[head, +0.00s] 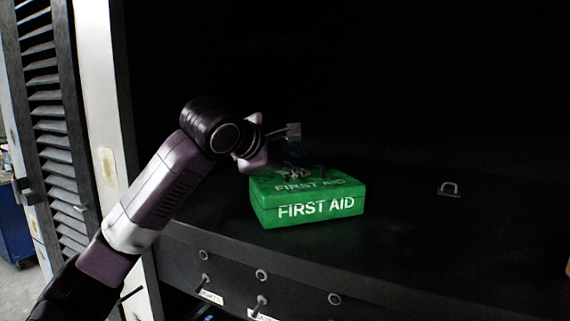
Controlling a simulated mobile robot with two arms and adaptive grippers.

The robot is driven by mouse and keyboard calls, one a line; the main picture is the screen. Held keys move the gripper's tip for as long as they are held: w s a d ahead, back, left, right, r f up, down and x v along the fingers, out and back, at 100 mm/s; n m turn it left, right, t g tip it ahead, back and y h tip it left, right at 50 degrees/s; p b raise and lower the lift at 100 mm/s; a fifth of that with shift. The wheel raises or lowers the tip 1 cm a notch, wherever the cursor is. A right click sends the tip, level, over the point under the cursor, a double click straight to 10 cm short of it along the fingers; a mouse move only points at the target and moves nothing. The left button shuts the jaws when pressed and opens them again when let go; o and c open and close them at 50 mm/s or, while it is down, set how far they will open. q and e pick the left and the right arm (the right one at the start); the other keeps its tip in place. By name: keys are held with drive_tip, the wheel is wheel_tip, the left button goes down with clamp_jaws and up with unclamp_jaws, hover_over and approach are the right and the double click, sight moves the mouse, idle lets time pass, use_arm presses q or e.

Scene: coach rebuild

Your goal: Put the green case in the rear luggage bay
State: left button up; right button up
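The green case (308,203), marked FIRST AID in white on its front and lid, rests flat on the dark floor of the luggage bay (420,235), a little behind the front edge. My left gripper (293,160) is just above the back part of the case's lid, reaching in from the left. Its fingers are dark against the dark bay, so I cannot tell whether they are open or shut, or whether they touch the case. My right gripper is not in view.
A white post (105,130) and a louvred panel (50,110) border the bay on the left. Labelled switches (262,304) line the front below. The floor right of the case looks clear; the back is black.

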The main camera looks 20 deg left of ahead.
use_arm(q)
drive_tip(key=b+v, duration=0.2)
drive_tip(key=v, duration=0.5)
drive_tip(key=shift+s+r, duration=0.1)
drive_tip(key=shift+s, duration=0.15)
